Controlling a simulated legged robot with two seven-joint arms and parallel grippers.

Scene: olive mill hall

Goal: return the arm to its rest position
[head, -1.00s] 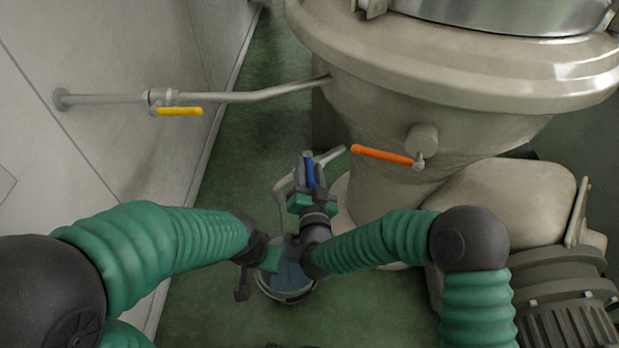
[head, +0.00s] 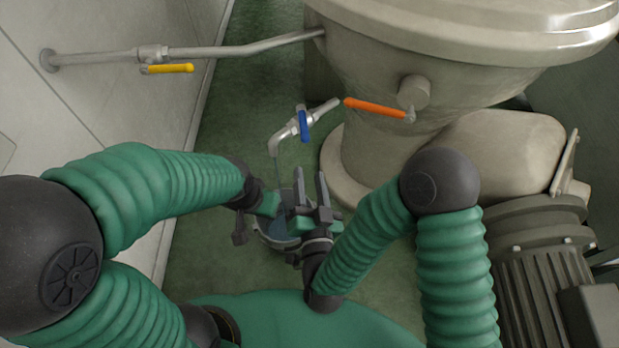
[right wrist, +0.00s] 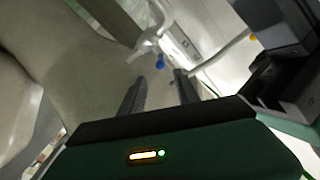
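My right gripper (head: 310,188) has its two fingers apart with nothing between them, below the tap with the blue lever (head: 303,124). In the right wrist view, the gripper (right wrist: 158,84) is also open, and the blue lever (right wrist: 160,62) lies beyond the fingertips, apart from them. A thin line runs down from the tap's spout. My left gripper (head: 268,204) is at the bucket (head: 277,232), which holds something bluish. My right gripper partly covers the bucket. Whether the left fingers are closed on it is hidden.
A large beige machine (head: 400,140) with an orange lever (head: 376,108) stands at the right. A motor (head: 545,270) sits beside it. A wall pipe with a yellow lever (head: 168,69) crosses at the upper left. Green floor (head: 240,120) is open between wall and machine.

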